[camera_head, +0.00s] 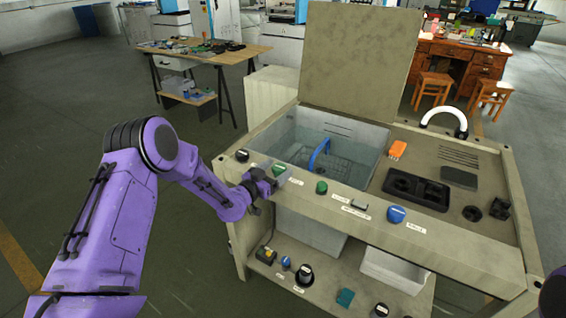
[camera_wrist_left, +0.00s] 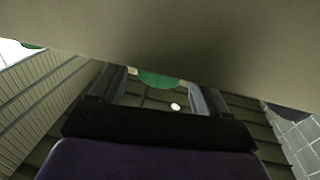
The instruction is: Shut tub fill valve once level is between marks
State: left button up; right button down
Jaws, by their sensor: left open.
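The tub (camera_head: 365,150) is a clear-sided basin set in a beige bench. It has dark level lines on its back wall and a blue pipe (camera_head: 318,155) inside; I cannot read the water level. Along the bench front are a black knob (camera_head: 242,155), a green valve knob (camera_head: 279,169), another green knob (camera_head: 321,187) and a blue knob (camera_head: 397,214), with labels too small to read. My left gripper (camera_head: 266,184) is open beside the first green knob. In the left wrist view, a green knob (camera_wrist_left: 158,80) shows between the fingers; contact is unclear. My right gripper is out of view.
A raised beige panel (camera_head: 358,60) stands behind the tub. An orange object (camera_head: 397,150), a black tray (camera_head: 415,190) and a white curved handle (camera_head: 443,113) are on the bench's right. More knobs and a white bin (camera_head: 393,271) sit on the lower shelf.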

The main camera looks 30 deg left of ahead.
aim_at(283, 166)
pick_arm(q)
jog(key=x, duration=0.3)
jog(key=shift+w+f, duration=0.1)
jog(key=shift+w, duration=0.1)
jog(key=shift+c, duration=0.2)
jog(key=c, duration=0.9)
